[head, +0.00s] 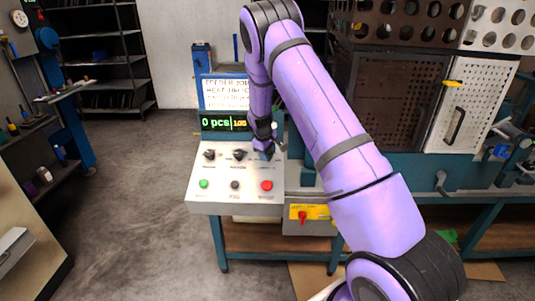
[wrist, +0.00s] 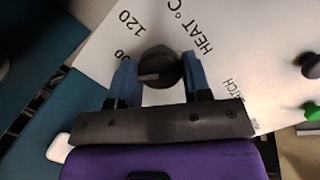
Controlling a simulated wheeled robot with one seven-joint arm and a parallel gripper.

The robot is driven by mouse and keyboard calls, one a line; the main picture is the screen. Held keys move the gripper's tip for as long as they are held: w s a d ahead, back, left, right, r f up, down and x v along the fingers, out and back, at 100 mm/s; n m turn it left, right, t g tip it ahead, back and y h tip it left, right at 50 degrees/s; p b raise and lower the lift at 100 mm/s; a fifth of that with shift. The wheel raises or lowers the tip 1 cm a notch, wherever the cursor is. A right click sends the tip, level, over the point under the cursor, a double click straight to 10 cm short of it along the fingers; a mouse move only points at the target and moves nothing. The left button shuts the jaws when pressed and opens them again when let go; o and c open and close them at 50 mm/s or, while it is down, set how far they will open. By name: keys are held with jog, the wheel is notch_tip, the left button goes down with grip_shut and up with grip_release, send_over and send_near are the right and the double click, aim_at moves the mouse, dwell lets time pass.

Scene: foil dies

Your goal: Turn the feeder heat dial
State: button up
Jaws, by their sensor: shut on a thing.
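The heat dial (wrist: 160,68) is a round black knob on the pale panel in the wrist view, with "HEAT °C" and "120" printed beside it. A light mark on the dial points to the left in that view. My gripper (wrist: 160,62) has one blue finger on each side of the dial and is shut on it. In the head view my gripper (head: 266,149) is at the right end of the row of dials on the control panel (head: 221,194). There the gripper mostly hides the dial it holds.
Two other black dials, left (head: 209,155) and middle (head: 239,155), sit close to my gripper. Below are a green button (head: 204,184), a dark button (head: 235,185) and a red button (head: 267,185). A display (head: 225,123) stands behind. A brown perforated cabinet (head: 392,100) is on the right.

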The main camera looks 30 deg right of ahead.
jog(key=m+y, duration=0.1)
jog(key=m, duration=0.4)
jog(key=shift+m, duration=0.3)
jog(key=m, duration=0.5)
jog(key=shift+d+m+y, duration=0.1)
jog(key=shift+m+y, duration=0.3)
jog(key=o, duration=0.9)
notch_tip(320, 180, up, 11)
jog(key=s, duration=0.1)
jog(key=shift+s+a+f, duration=0.15)
jog(key=shift+s+a, duration=0.05)
jog(key=shift+a, duration=0.25)
